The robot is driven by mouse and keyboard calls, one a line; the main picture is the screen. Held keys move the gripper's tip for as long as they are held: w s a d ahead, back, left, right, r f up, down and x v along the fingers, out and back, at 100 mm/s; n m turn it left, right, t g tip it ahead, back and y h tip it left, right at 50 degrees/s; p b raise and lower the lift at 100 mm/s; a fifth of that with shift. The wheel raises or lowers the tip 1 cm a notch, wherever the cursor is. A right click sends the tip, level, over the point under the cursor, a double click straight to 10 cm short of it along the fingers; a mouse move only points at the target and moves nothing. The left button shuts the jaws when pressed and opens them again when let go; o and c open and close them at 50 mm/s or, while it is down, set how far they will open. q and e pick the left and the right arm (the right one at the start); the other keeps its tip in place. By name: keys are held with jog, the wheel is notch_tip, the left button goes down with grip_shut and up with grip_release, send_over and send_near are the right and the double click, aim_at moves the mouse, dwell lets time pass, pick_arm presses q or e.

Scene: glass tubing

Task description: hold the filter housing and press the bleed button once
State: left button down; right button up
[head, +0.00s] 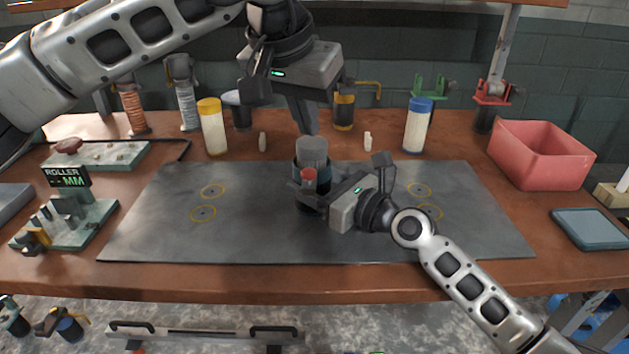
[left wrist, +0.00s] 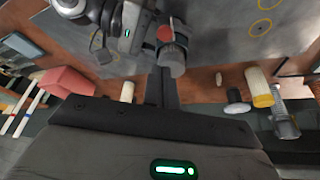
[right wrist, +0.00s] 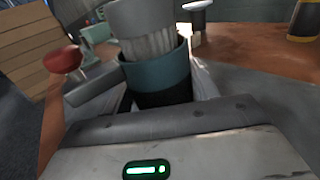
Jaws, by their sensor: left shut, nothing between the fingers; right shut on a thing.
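The filter housing (head: 312,152) stands upright on the dark mat, with a grey ribbed cap and a teal and black body. Its red bleed button (head: 309,174) sits on a side stub facing the head camera; it also shows in the right wrist view (right wrist: 60,60) and left wrist view (left wrist: 164,34). My right gripper (head: 326,196) is shut on the housing from the right; its fingertips are largely hidden. My left gripper (head: 308,128) is shut and empty, pointing down just above or behind the cap, apart from the button.
White bottles with a yellow lid (head: 212,130) and blue lid (head: 417,128) stand behind the mat (head: 150,235). A red bin (head: 542,155) is at the right. A roller device (head: 70,215) is at the left. The mat beside the housing is clear.

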pick_arm(q)
jog(key=shift+r, duration=0.75)
jog(key=v, duration=1.2)
jog(key=shift+a, duration=0.1)
pick_arm(e)
jog(key=o, duration=1.1)
jog(key=shift+o, duration=0.2)
jog(key=shift+d, duration=0.1)
